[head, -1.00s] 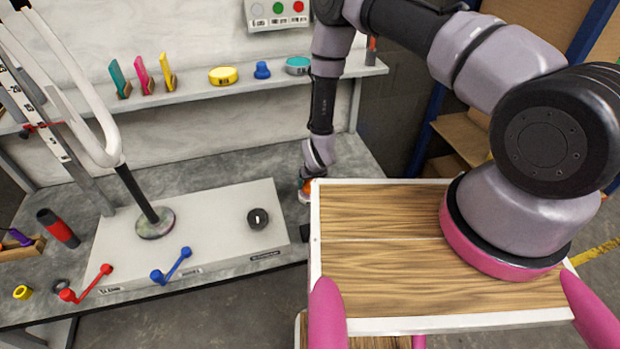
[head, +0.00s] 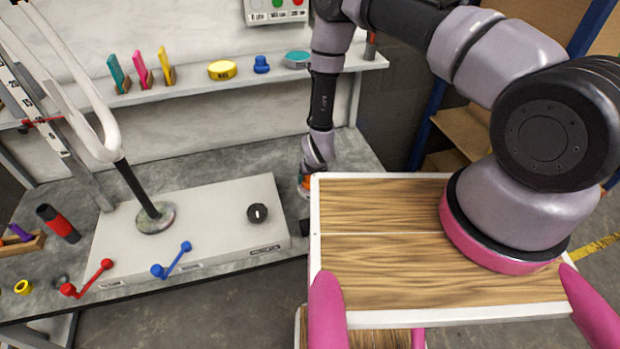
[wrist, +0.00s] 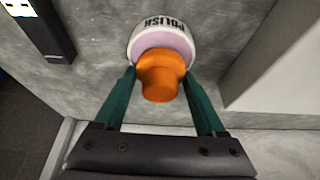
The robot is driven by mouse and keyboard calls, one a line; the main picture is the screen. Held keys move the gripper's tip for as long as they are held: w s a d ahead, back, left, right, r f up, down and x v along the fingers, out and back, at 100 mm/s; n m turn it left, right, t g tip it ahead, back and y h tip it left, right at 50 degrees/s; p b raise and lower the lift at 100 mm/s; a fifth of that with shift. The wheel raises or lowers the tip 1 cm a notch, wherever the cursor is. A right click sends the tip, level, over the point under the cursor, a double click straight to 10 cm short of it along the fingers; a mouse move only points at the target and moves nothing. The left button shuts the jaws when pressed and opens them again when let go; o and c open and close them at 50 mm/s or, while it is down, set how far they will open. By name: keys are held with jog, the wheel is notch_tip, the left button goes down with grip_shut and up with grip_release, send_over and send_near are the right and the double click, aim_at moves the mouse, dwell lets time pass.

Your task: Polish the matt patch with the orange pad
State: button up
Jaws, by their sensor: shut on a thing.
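An orange pad tool (wrist: 161,78) shows in the wrist view, with an orange knob and a pale, lilac-topped round base lettered POLISH. My gripper (wrist: 161,88) has its green fingers on either side of the orange knob and is shut on it. The base is over the grey bench top; whether it touches cannot be told. In the head view the pad (head: 304,186) is a small orange spot at the bench's right end, partly hidden by my arm and the wooden tray. I cannot make out a matt patch for certain in either view.
A white raised box (head: 215,215) with a black knob stands left of the pad. Red (head: 88,278) and blue (head: 172,262) levers are at its front. A dark block (wrist: 42,32) lies near the pad.

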jog(key=shift+f, duration=0.45)
dwell(1.1)
jog(key=shift+r, duration=3.5)
jog(key=shift+r, duration=0.1)
